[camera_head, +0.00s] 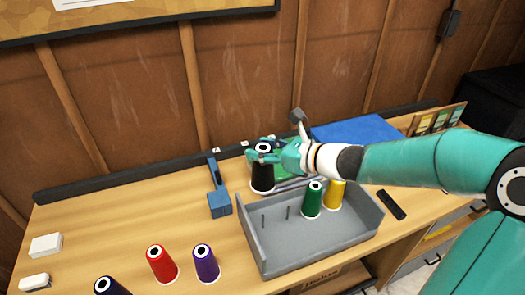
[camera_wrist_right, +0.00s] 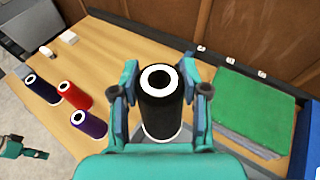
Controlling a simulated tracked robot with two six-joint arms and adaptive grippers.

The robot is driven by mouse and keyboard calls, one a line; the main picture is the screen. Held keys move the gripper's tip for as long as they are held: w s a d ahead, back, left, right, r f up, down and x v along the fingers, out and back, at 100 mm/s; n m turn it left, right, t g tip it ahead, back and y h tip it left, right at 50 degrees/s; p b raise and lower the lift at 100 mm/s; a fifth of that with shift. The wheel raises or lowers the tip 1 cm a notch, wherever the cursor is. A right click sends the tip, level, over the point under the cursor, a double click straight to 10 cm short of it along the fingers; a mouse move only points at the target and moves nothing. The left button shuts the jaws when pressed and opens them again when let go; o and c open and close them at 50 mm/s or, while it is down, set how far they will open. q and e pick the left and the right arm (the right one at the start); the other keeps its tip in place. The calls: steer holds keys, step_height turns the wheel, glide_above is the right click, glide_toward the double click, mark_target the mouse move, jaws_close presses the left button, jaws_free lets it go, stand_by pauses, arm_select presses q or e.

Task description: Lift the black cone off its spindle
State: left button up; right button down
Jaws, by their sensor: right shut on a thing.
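The black cone (camera_head: 262,178) is a tapered spool with a white ring on top. It looks upright, at the grey tray's (camera_head: 250,245) back left edge in the head view. My right gripper (camera_head: 263,155) is shut on its upper part; in the wrist view its fingers flank the black cone (camera_wrist_right: 160,108) on both sides. Whether the cone's base is raised, and what is under it, I cannot tell. A teal and black part at the wrist view's left edge looks like my left gripper (camera_wrist_right: 18,147); its jaws are unclear.
The tray holds a green cone (camera_head: 312,200), a yellow cone (camera_head: 335,195) and two bare spindles (camera_head: 288,212). A red cone (camera_head: 162,264), a purple cone (camera_head: 206,263) and a dark blue cone (camera_head: 110,286) stand left. A blue stand (camera_head: 219,203) is near the black cone.

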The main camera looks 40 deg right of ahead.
steer(key=shift+r, duration=0.1)
step_height(320, 180, up, 4)
steer(key=p, duration=0.3)
stand_by(0.4)
